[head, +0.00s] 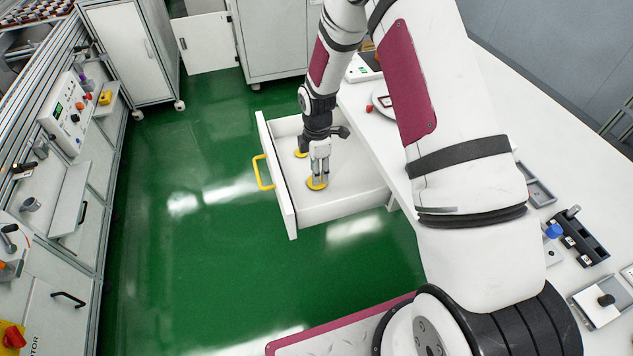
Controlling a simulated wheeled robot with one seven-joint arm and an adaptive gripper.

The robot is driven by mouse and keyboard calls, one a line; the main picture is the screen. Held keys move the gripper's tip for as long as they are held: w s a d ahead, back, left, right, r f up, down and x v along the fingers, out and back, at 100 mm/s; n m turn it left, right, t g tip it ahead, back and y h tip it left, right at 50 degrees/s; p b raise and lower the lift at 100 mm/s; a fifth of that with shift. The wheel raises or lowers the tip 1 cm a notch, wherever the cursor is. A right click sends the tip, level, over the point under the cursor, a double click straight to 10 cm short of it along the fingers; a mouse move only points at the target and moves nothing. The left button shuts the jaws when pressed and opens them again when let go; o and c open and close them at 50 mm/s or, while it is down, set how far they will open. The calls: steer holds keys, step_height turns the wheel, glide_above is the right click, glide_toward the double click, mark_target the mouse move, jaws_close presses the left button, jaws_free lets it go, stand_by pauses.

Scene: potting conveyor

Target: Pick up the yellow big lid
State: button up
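A round yellow lid (316,185) lies inside the open white drawer (358,203). It looks like the larger of two yellow lids there. My gripper (319,174) points down into the drawer, with its fingertips right at the top of this lid. The fingers hide the lid's middle, and I cannot tell whether they are closed on it. A second yellow lid (299,154) lies farther back in the drawer, partly hidden by my gripper.
The drawer has a yellow handle (262,172) and is pulled out from under the white worktop (482,88). Its walls stand around my gripper. The green floor (180,230) to the left is clear. A machine bench (72,120) lines the left side.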

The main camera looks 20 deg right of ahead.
step_height(320, 180, down, 2)
steer(key=shift+f+b, duration=0.2)
steer(key=shift+b, duration=0.15)
steer(key=c, duration=0.8)
steer(key=shift+r, duration=0.1)
steer(key=shift+c, duration=0.2)
